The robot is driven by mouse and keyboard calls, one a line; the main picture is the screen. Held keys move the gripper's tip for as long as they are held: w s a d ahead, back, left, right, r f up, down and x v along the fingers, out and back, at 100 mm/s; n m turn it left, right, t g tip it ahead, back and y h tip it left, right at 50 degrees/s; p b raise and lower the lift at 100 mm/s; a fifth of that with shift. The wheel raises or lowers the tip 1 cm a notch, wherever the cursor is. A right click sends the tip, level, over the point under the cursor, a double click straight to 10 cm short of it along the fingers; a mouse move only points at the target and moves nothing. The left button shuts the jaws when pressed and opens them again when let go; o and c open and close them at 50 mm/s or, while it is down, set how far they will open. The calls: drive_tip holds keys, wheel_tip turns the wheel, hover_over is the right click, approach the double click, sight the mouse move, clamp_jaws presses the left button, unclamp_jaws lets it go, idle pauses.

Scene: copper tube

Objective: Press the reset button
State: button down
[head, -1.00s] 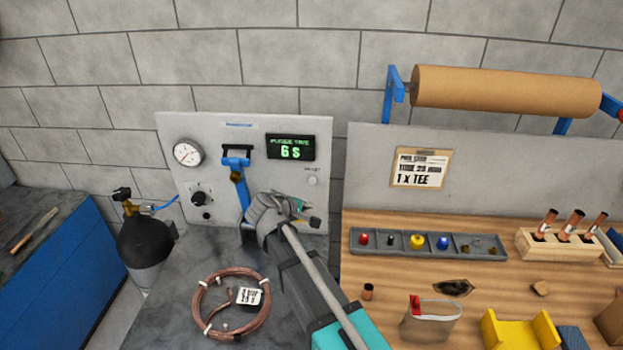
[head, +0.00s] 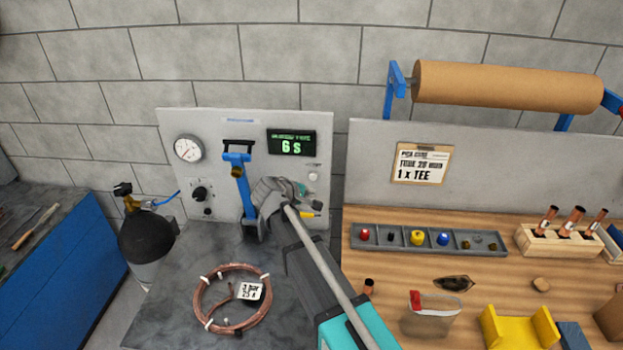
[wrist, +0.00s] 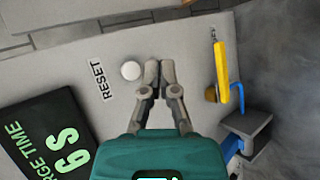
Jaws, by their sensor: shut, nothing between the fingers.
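The reset button (wrist: 131,70) is a small white round knob on the grey panel, beside the RESET label (wrist: 103,80). In the head view the button (head: 313,176) shows at the panel's right side, under the timer display. My gripper (wrist: 159,70) is shut and empty, its fingertips close together. In the wrist view the tips appear just right of the button, with a small gap in the picture. I cannot tell how far they are from the panel. In the head view my wrist hides most of the fingers.
The timer display (head: 291,143) reads 6 s. A blue lever (head: 240,180) stands left of my wrist. A yellow-handled tool (wrist: 221,72) is at the panel, right of my fingers. A copper coil (head: 205,314) lies on the grey bench. A gas cylinder (head: 145,240) stands left.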

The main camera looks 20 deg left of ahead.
sight(315, 180)
drive_tip(key=shift+w+a, duration=0.25)
drive_tip(key=shift+w, duration=0.8)
drive_tip(key=shift+w+a, duration=0.25)
drive_tip(key=shift+w, duration=0.75)
drive_tip(key=shift+w, duration=0.15)
drive_tip(key=shift+w+a, duration=0.1)
drive_tip(key=shift+w, duration=0.15)
drive_tip(key=shift+w+a, duration=0.15)
drive_tip(key=shift+w, duration=0.4)
idle(1.2)
drive_tip(key=shift+s, duration=0.15)
drive_tip(key=shift+s+d, duration=0.25)
drive_tip(key=shift+s, duration=0.55)
drive_tip(key=shift+s, duration=0.1)
drive_tip(key=shift+s+d, duration=0.2)
drive_tip(key=shift+s, duration=0.6)
drive_tip(key=shift+s+d, duration=0.15)
drive_tip(key=shift+s, duration=0.6)
drive_tip(key=shift+s+d, duration=0.2)
drive_tip(key=shift+s, duration=0.6)
